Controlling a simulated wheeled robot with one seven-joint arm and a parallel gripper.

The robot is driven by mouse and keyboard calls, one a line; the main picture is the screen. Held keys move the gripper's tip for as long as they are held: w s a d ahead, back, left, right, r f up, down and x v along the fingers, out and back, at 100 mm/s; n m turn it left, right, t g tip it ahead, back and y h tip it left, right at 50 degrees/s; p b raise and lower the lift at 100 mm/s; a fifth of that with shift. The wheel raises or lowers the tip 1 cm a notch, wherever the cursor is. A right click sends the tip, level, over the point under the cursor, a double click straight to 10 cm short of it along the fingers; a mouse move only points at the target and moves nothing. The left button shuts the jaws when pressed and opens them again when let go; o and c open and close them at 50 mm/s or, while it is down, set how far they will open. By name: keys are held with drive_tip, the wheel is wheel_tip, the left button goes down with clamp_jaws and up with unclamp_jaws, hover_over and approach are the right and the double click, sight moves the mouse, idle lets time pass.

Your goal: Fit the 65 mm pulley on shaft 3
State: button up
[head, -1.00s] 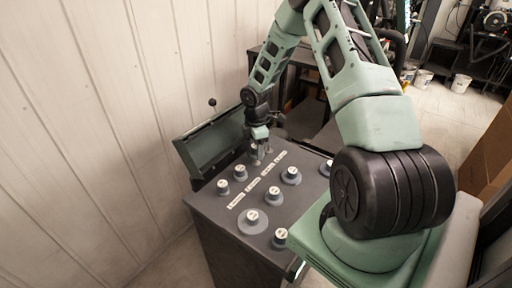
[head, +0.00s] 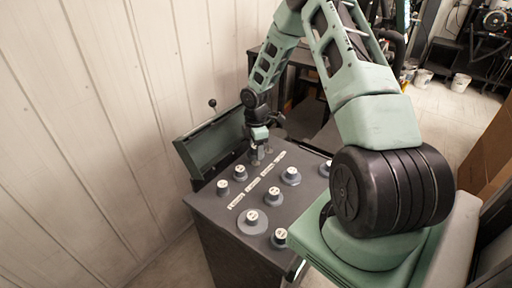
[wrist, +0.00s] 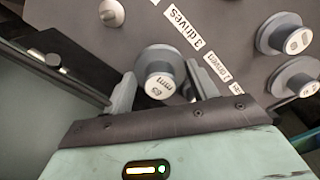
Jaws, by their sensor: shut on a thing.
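My gripper (wrist: 160,92) is shut on a grey pulley (wrist: 155,62), with one finger on each side of its hub. The hub's white cap reads 65 mm, seen upside down. A label reading "3 drives" (wrist: 184,27) lies on the dark top just beyond the pulley. In the head view my gripper (head: 258,158) points down at the far part of the bench top (head: 225,208). The fingers mostly hide the pulley there. Shaft 3 itself is not clearly visible, and I cannot tell whether the pulley touches the top.
Several other capped grey pulleys stand on the top, including a wide one (head: 252,222) near the front and another (head: 291,177) at the right. A small round peg (wrist: 112,13) shows in the wrist view. A green open lid (head: 212,145) and the wall border the left side.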

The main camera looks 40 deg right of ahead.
drive_tip(key=shift+f+b, duration=1.1)
drive_tip(key=shift+f, duration=0.75)
idle(1.0)
drive_tip(key=o, duration=1.1)
wheel_tip(320, 180, up, 17)
drive_tip(key=b, duration=0.2)
drive_tip(key=shift+r, duration=0.2)
